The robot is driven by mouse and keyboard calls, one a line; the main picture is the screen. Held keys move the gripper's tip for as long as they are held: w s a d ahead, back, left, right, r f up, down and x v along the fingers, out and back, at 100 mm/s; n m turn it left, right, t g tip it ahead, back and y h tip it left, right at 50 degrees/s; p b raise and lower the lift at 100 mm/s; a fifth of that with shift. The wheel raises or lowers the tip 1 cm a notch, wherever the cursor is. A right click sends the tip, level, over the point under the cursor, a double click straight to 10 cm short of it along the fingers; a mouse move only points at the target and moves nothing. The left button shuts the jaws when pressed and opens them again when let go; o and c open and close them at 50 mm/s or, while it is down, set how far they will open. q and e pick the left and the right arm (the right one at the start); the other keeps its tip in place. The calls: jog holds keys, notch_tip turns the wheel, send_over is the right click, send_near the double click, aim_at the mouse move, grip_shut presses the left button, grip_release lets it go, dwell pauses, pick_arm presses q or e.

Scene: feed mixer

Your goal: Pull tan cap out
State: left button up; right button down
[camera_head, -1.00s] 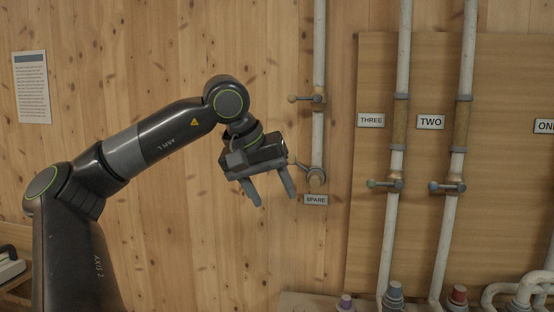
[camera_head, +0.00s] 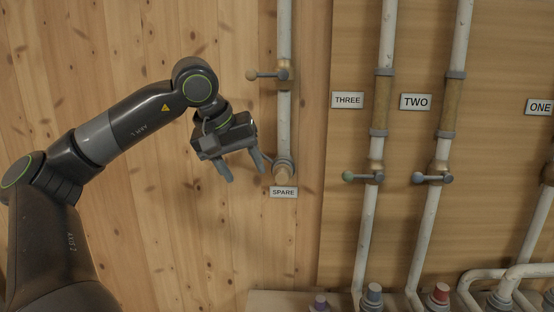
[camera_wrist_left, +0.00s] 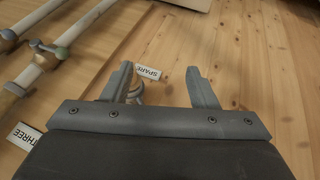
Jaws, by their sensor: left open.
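The tan cap (camera_head: 283,175) is in the lower end of the spare pipe (camera_head: 285,120), just above the SPARE label (camera_head: 283,192) in the head view. My left gripper (camera_head: 247,175) is open and empty, its fingers pointing down, to the left of the cap and apart from it in the picture. In the left wrist view the open fingers (camera_wrist_left: 159,68) show with the SPARE label (camera_wrist_left: 148,72) between them. The pipe end there is partly hidden behind the left-hand finger, and the cap is hard to make out. My right gripper is not in view.
A valve handle (camera_head: 252,76) juts left from the spare pipe above the gripper. Pipes THREE (camera_head: 367,235) and TWO (camera_head: 424,235) with valve handles stand to the right on a wooden panel. Several coloured caps (camera_head: 373,293) are along the bottom. The wall left of the spare pipe is bare.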

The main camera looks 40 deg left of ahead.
pick_arm(q)
jog(key=w+p, duration=0.1)
jog(key=w, duration=0.1)
jog(key=p, duration=0.7)
send_over(280, 171)
jog(key=s, duration=0.2)
jog(key=shift+s+r, duration=0.1)
jog(key=shift+r, duration=0.1)
jog(key=p+x, duration=0.1)
jog(key=x, duration=0.3)
jog(key=shift+f+p, duration=0.3)
jog(key=shift+f, duration=0.35)
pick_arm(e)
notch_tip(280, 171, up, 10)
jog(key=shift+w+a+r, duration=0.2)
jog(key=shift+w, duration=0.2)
pick_arm(q)
jog(key=shift+c, duration=0.4)
